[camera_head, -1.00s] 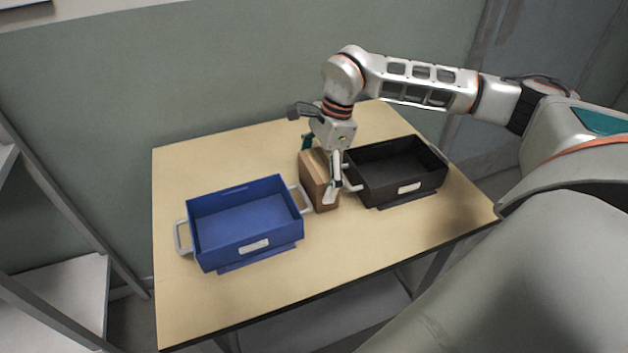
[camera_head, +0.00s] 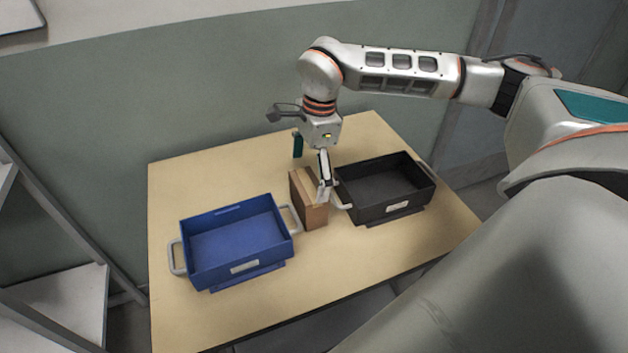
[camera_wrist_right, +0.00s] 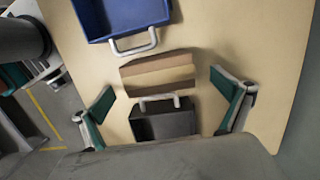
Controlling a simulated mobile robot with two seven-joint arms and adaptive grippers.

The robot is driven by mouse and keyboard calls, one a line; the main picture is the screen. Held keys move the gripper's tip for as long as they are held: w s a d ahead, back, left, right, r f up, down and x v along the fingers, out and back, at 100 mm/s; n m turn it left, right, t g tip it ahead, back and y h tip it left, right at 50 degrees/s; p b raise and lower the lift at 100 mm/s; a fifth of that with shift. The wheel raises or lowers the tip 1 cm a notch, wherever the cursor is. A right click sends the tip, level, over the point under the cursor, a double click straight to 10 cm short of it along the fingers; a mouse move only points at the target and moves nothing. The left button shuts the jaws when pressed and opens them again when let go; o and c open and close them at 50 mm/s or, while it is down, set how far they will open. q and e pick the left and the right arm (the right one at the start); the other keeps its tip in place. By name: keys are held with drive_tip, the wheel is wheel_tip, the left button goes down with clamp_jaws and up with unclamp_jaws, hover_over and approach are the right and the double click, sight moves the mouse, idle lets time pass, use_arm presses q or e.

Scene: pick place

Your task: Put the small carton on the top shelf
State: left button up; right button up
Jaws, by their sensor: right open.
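The small carton (camera_head: 311,212) is a brown box standing upright on the table between the blue bin and the black bin. It also shows in the right wrist view (camera_wrist_right: 158,80), across the space in front of the fingers. My right gripper (camera_head: 311,166) is open and empty above the carton, with its fingers spread. One finger overlaps the carton's upper right in the head view; I cannot tell whether they touch. In the right wrist view my right gripper (camera_wrist_right: 163,98) has a finger on each side, apart from the carton. My left gripper is out of view.
The blue bin (camera_head: 238,268) stands left of the carton and the black bin (camera_head: 392,208) close on its right. Both sit on the wooden table (camera_head: 350,262). A grey rack (camera_head: 68,305) stands at the left. A pale ledge (camera_head: 70,30) shows at the top left.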

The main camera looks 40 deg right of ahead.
sight(307, 185)
drive_tip(key=f, duration=0.2)
drive_tip(key=shift+s+a+f, duration=0.2)
drive_tip(key=shift+a+f, duration=0.1)
drive_tip(key=shift+a, duration=0.05)
drive_tip(key=shift+f, duration=0.25)
drive_tip(key=f, duration=0.5)
drive_tip(key=shift+w+a, duration=0.15)
drive_tip(key=shift+a, duration=0.05)
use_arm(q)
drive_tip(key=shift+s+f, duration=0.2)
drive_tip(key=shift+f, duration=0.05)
use_arm(e)
drive_tip(key=c, duration=1.4)
drive_tip(key=shift+r, duration=0.1)
